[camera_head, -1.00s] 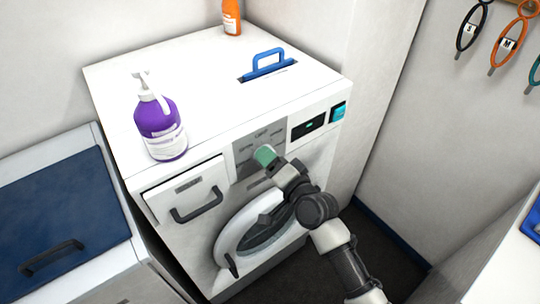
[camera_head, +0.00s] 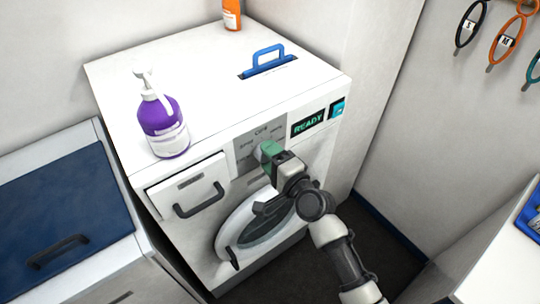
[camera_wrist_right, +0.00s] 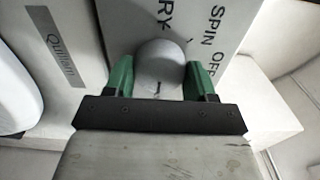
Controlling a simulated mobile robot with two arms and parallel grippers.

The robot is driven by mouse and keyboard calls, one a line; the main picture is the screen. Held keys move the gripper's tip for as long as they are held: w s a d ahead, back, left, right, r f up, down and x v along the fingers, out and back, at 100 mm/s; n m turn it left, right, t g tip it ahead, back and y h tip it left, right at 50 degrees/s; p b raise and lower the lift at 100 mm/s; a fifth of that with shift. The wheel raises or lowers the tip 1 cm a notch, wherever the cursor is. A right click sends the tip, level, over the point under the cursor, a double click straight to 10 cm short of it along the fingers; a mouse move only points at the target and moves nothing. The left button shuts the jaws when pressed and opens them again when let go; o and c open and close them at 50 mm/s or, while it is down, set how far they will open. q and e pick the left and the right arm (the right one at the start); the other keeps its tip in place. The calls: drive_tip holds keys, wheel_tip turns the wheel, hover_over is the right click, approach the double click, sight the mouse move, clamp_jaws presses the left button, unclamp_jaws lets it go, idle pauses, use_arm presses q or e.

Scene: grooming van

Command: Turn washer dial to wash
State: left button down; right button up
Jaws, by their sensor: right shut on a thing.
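The white washer (camera_head: 185,255) stands against the wall, with a grey dial panel (camera_head: 243,152) on its front. The panel bears printed words; OFF is at the top and another word is to its left. In the right wrist view the round grey dial (camera_wrist_right: 162,62) sits between the green fingers of my right gripper (camera_wrist_right: 160,78). SPIN, OFF and part of another word show around it, and a short dark mark is on the dial. In the head view my right gripper (camera_head: 270,151) is shut on the dial and hides most of it. My left gripper is not in view.
A lit display (camera_head: 308,124) reads READY, beside a teal button (camera_head: 338,108). A drawer (camera_head: 190,185) and round door (camera_head: 232,225) lie on the washer front.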

drive_tip(key=o, duration=0.9)
drive_tip(key=b+v, duration=0.1)
drive_tip(key=v, duration=0.9)
drive_tip(key=shift+s+d+b, duration=0.2)
drive_tip(key=shift+s+b, duration=0.1)
drive_tip(key=shift+b, duration=0.1)
